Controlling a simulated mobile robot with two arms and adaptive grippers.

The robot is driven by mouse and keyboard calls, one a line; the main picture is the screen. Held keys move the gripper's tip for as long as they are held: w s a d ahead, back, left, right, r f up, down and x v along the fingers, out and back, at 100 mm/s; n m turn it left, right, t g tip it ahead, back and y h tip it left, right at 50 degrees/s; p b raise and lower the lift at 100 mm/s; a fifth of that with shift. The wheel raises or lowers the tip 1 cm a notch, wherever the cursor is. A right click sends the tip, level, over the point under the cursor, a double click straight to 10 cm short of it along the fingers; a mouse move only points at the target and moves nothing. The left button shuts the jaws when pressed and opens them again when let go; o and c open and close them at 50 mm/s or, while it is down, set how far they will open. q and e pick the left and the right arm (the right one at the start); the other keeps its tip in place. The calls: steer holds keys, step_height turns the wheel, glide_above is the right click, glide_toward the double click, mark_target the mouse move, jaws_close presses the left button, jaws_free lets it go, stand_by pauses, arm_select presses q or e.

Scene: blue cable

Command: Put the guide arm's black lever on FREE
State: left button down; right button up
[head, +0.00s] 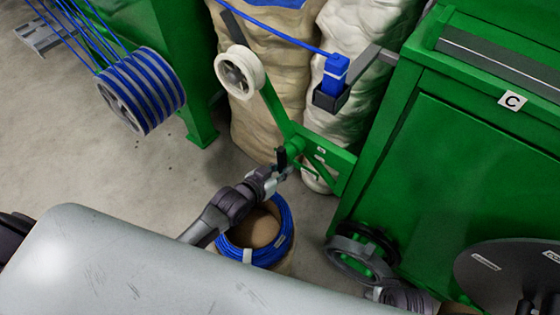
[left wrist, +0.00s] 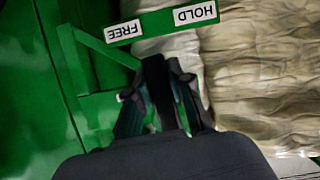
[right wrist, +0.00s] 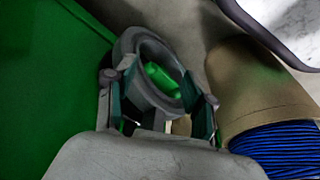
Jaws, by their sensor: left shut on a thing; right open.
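The green guide arm (head: 275,112) carries a white pulley (head: 238,72) at its upper end. Its black lever (head: 282,158) is near the pivot. My left gripper (head: 277,170) is shut on the lever, which shows dark between the fingers in the left wrist view (left wrist: 156,78). There, a green plate carries an upside-down FREE label (left wrist: 124,30) on the left and a HOLD label (left wrist: 194,14) on the right. The lever's end points between the labels, closer to FREE. My right gripper (right wrist: 160,95) is open, its fingers either side of a grey ring (right wrist: 138,88).
A green cabinet (head: 440,180) marked C fills the right. The blue cable (head: 280,38) runs to a blue block (head: 335,70). A blue coil (head: 285,220) surrounds a tan drum below my left gripper. Large wrapped sacks (head: 262,120) stand behind the guide arm.

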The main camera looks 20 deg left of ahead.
arm_select(q)
steer(key=shift+s+d+r+n+h, duration=0.1)
steer(key=shift+d+n+h, duration=0.15)
steer(key=shift+n+h, duration=0.2)
steer(key=shift+d+n, duration=0.1)
steer(key=shift+n, duration=0.15)
steer(key=shift+s+d+r+n+h, duration=0.15)
steer(key=shift+d+n+h, duration=0.2)
steer(key=shift+n+h, duration=0.3)
arm_select(e)
steer(key=f, duration=0.1)
steer(key=s+f, duration=0.1)
steer(key=f, duration=0.1)
steer(key=shift+f, duration=0.1)
arm_select(q)
steer(key=shift+n+g, duration=0.25)
steer(key=shift+g, duration=0.05)
steer(key=shift+d, duration=0.1)
steer(key=c, duration=1)
jaws_free()
steer(key=shift+c, duration=0.2)
arm_select(e)
steer(key=shift+w, duration=0.1)
arm_select(q)
steer(key=shift+s, duration=0.1)
